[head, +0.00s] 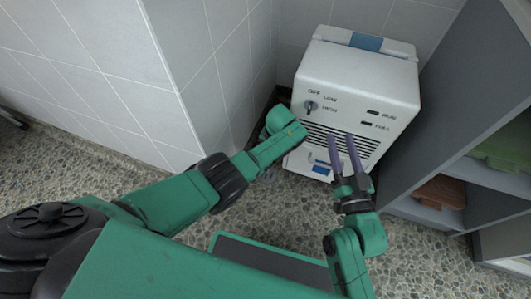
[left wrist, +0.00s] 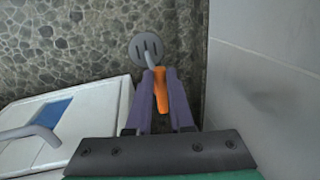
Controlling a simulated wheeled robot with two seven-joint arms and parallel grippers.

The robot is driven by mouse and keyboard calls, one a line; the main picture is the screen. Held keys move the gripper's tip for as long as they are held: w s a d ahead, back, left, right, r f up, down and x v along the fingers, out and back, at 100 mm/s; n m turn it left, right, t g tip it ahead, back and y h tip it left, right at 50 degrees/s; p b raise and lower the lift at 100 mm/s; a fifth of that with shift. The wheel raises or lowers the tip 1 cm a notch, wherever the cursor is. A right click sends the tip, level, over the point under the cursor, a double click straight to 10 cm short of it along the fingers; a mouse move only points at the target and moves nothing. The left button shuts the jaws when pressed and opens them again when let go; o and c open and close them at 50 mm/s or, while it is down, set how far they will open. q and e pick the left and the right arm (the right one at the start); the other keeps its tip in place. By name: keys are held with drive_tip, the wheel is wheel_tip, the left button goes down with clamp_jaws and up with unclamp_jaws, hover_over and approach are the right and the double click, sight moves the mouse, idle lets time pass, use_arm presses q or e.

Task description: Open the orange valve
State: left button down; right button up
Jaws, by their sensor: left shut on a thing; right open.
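The orange valve handle (left wrist: 161,95) is between the purple fingers of my left gripper (left wrist: 159,73) in the left wrist view. The gripper is shut on it. A grey stem runs from the handle to a round grey slotted disc (left wrist: 146,46) over the pebbled floor. In the head view my left arm reaches the corner beside the white machine, and the arm hides the valve and the left fingers. My right gripper (head: 343,140) is open and empty, its purple fingers in front of the machine's grille.
The white machine (head: 352,85) with a knob and slotted grille stands against the tiled wall. A grey shelf unit (head: 437,85) holding a green and an orange-brown item is at the right. A tiled wall corner (head: 205,75) rises at the left.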

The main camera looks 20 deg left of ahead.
use_arm(q)
drive_tip(key=shift+d+n, duration=0.15)
drive_tip(key=shift+n, duration=0.25)
use_arm(e)
drive_tip(key=shift+w+d+r+t, duration=0.1)
drive_tip(key=shift+w+r+t, duration=0.1)
drive_tip(key=shift+r, duration=0.45)
drive_tip(key=shift+w+d+r+t, duration=0.1)
drive_tip(key=shift+w+r+t, duration=0.1)
drive_tip(key=shift+r, duration=0.4)
drive_tip(key=shift+w+r+t, duration=0.1)
drive_tip(key=shift+r+t, duration=0.1)
drive_tip(key=shift+r, duration=0.45)
use_arm(q)
drive_tip(key=c, duration=0.8)
unclamp_jaws()
drive_tip(key=shift+r, duration=0.15)
